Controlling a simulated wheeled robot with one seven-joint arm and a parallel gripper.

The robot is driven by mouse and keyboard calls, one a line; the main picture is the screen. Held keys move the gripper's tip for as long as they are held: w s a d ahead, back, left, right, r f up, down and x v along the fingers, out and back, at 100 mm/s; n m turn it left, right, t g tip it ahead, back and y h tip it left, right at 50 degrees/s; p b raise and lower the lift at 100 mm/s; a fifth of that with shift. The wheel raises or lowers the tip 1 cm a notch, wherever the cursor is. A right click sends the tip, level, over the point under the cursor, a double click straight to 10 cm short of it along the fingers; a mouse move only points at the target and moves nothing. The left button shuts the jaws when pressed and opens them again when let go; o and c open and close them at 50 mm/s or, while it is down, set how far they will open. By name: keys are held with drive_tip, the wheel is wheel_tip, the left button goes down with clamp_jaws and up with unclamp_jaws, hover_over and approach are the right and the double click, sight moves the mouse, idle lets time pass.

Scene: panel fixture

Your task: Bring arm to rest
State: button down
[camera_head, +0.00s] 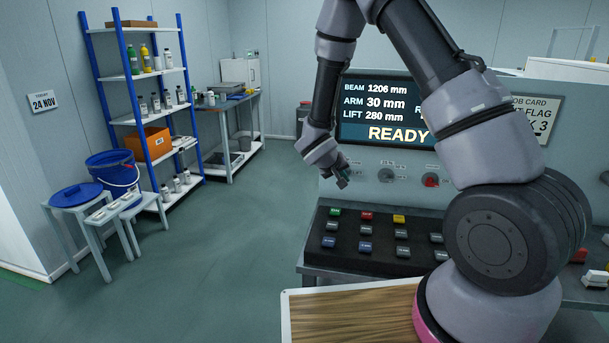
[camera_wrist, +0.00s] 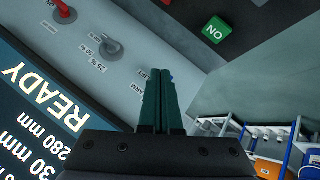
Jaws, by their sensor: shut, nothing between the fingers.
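My arm reaches up and forward from the right of the head view. My gripper (camera_head: 342,182) points down beside the grey panel fixture (camera_head: 355,215), above the dark button board (camera_head: 345,254). In the wrist view my gripper (camera_wrist: 162,75) shows two dark green fingers pressed together with nothing between them. The panel's screen (camera_head: 365,108) reads READY, with BEAM 1206 mm, ARM 30 mm and LIFT 280 mm. My arm hides part of the screen.
A grey knob (camera_head: 386,175) and a red knob (camera_head: 431,180) sit on the panel. A green NO button (camera_wrist: 216,30) shows in the wrist view. A blue-framed shelf (camera_head: 130,70) and a blue bucket (camera_head: 112,172) stand at left. The floor between is clear.

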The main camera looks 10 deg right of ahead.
drive_tip(key=s+d+r+m+g, duration=0.25)
drive_tip(key=s+d+r, duration=0.3)
drive_tip(key=r, duration=0.45)
drive_tip(key=s+d+r+m+g, duration=0.1)
drive_tip(key=s+d+r+m, duration=0.2)
drive_tip(key=s+d+r, duration=0.55)
drive_tip(key=s+a+r+t+y, duration=0.3)
drive_tip(key=s+a+r+y, duration=0.5)
drive_tip(key=s+r, duration=0.6)
drive_tip(key=shift+s+a+r, duration=0.3)
drive_tip(key=shift+a+r, duration=0.35)
drive_tip(key=shift+a, duration=0.3)
drive_tip(key=shift+t, duration=0.35)
